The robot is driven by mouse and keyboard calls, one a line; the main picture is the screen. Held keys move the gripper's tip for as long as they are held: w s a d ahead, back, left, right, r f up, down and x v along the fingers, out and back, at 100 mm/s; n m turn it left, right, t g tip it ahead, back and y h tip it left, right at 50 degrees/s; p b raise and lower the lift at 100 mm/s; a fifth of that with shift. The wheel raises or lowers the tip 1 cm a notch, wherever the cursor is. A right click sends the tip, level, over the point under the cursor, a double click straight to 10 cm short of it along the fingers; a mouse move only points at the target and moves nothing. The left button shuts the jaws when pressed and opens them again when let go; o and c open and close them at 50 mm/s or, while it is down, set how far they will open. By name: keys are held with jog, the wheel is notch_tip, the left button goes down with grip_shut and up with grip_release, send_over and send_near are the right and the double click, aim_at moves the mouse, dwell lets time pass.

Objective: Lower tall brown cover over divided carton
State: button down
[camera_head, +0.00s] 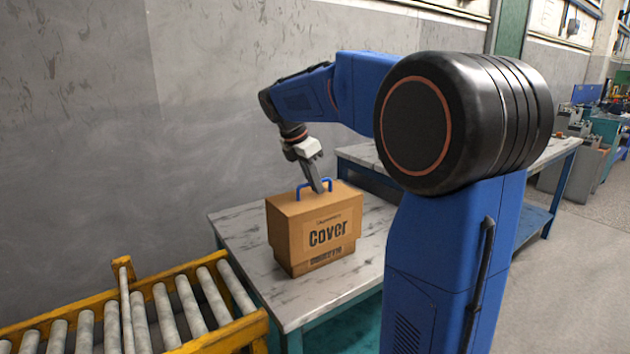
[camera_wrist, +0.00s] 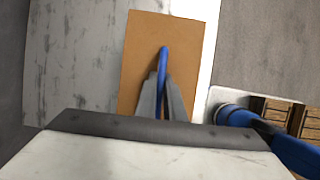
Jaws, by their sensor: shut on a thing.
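The tall brown cover (camera_head: 318,225), printed "cover", stands upright at the table (camera_head: 240,238) in the head view. Its lower part looks narrower than its upper part. I cannot tell whether that is the cover's own shape or a carton beneath it. My gripper (camera_head: 322,187) points down, shut on the blue handle (camera_head: 313,186) on top. In the wrist view my gripper's fingers (camera_wrist: 163,95) flank the handle above the cover's top (camera_wrist: 185,40). Brown compartments (camera_wrist: 276,110) show at the right edge of the wrist view, perhaps the divided carton; most is cut off.
A yellow roller conveyor (camera_head: 150,310) adjoins the table at the front left. A grey wall (camera_head: 220,100) rises behind. A second table (camera_head: 362,155) stands behind my arm, partly hidden. Pale tabletop shows bare around the cover.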

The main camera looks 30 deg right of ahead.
aim_at(314, 196)
jog(key=shift+f, duration=2.55)
jog(key=c, duration=1.3)
grip_release()
jog(key=shift+r, duration=0.15)
jog(key=shift+r, duration=3.4)
